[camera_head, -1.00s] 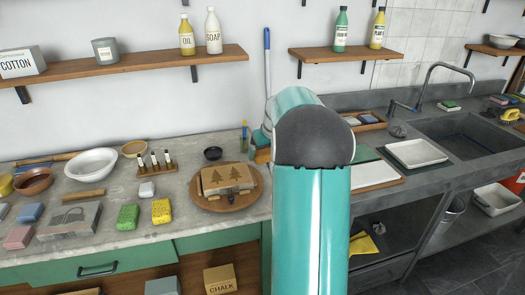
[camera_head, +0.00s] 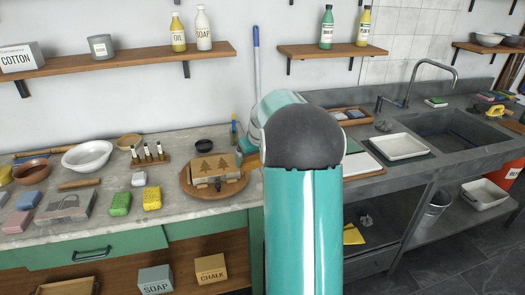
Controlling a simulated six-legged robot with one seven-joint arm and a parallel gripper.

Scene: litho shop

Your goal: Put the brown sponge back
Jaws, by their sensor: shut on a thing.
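I cannot make out a brown sponge in this view. My teal arm with its dark grey joint stands in front of the counter and hides part of it. My gripper is not visible, so what it holds cannot be seen. Several sponges lie on the left counter: a green one (camera_head: 120,204), a yellow one (camera_head: 152,198), a blue one (camera_head: 28,200) and a pink one (camera_head: 16,222). A green and pale sponge (camera_head: 435,102) lies by the sink.
A round wooden board (camera_head: 192,190) holds a printing block (camera_head: 216,169). A white tray (camera_head: 400,146) stands left of the sink (camera_head: 460,136). Bottles and jars stand on wall shelves (camera_head: 130,62). Dark floor (camera_head: 450,265) shows bare at lower right.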

